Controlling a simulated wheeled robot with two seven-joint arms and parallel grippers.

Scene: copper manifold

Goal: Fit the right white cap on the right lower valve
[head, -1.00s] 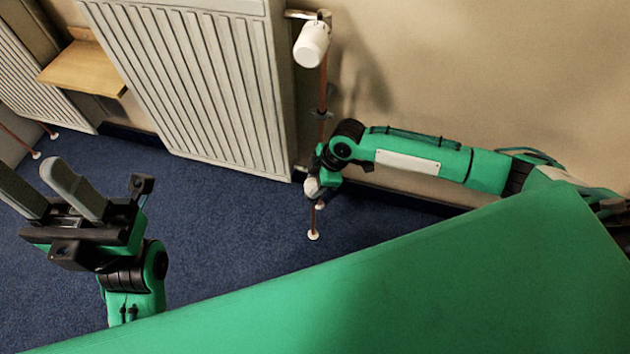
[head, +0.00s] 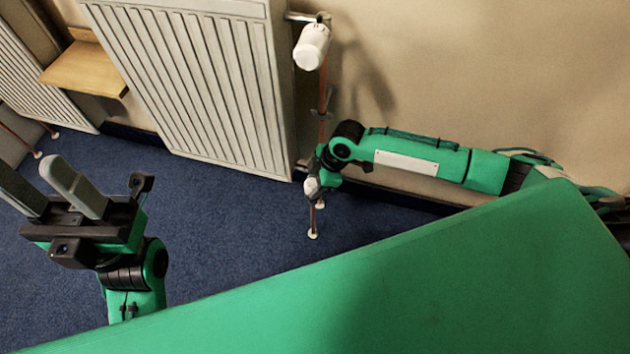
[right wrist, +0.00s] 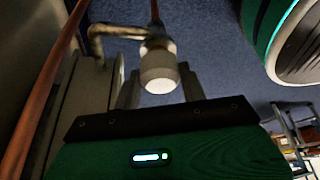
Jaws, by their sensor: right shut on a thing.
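My right gripper (right wrist: 160,86) is shut on the white cap (right wrist: 158,70), one finger on each side of it. The cap is lined up with the right lower valve (right wrist: 154,42), at the end of a bent metal pipe with a copper pipe beyond. Cap and valve appear to meet, but I cannot tell whether the cap is fully seated. In the head view the right gripper (head: 318,180) is small, at the radiator's lower right corner, beside a pale piece that is partly hidden. My left gripper (head: 25,168) is open and empty at the left.
A white radiator (head: 200,90) stands along the wall, with a white upper valve head (head: 312,46) at its top right. A copper pipe (right wrist: 38,100) runs close by at the left of the wrist view. A wooden shelf (head: 84,68) sits further left. The blue carpet (head: 215,240) is clear.

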